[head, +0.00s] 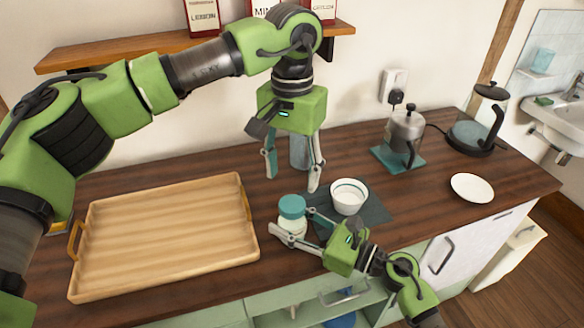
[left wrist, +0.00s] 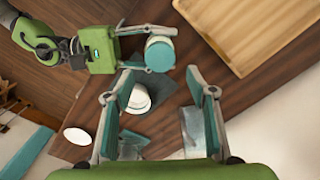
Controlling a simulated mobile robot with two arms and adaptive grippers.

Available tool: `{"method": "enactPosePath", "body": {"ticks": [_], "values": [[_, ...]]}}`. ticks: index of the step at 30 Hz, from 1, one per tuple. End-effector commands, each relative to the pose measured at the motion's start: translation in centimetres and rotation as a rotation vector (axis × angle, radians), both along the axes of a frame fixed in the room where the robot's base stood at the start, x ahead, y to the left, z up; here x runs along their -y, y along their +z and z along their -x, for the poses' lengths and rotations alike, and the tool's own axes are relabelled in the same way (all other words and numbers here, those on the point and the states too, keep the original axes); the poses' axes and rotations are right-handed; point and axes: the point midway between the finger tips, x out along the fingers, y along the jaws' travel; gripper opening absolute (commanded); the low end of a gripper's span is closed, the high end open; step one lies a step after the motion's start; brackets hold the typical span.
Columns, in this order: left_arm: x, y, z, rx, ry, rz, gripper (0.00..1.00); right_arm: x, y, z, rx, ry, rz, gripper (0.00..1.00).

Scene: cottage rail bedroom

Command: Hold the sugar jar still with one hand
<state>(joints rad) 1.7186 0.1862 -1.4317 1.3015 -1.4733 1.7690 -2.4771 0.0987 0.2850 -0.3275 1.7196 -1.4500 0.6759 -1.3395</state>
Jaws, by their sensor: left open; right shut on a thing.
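The sugar jar (head: 292,226), a pale jar with a teal lid, stands upright on the dark wooden counter, right of the tray. My right gripper (head: 290,222) is shut on it from the right, one finger on each side. The jar (left wrist: 159,53) also shows near the top of the left wrist view, between the fingers of my right gripper (left wrist: 142,50). My left gripper (head: 292,182) is open and empty, pointing down above the counter behind the jar. In the left wrist view its two fingers (left wrist: 158,85) are spread apart.
A wooden tray (head: 165,235) lies left of the jar. A white bowl (head: 348,197) stands on a dark mat (head: 375,210) to the right. Behind my left fingers is a greyish container (head: 300,152). A metal press pot (head: 406,130), a kettle (head: 480,122) and a white plate (head: 472,188) stand further right.

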Motion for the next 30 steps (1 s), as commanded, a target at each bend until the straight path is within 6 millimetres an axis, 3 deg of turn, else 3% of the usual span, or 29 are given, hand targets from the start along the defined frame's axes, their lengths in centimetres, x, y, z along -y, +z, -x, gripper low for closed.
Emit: {"method": "enactPosePath", "body": {"ticks": [15, 26, 27, 30], "values": [[0.0, -6.9, 0.0, -0.001, -0.001, 0.0, 0.51, 0.0, -0.1, 0.0, -0.001, 0.0, 0.001, 0.0], [0.0, -7.6, 0.0, 0.0, 0.0, 0.001, 0.51, 0.0, -0.1, 0.0, -0.001, -0.001, 0.002, 0.0], [0.0, -7.6, 0.0, 0.0, 0.0, 0.001, 0.49, 0.0, -0.1, 0.0, -0.001, -0.001, 0.002, 0.0], [0.0, -7.6, 0.0, 0.0, 0.0, 0.0, 0.23, 0.0, -0.1, 0.0, -0.001, 0.0, 0.002, 0.0]]}}
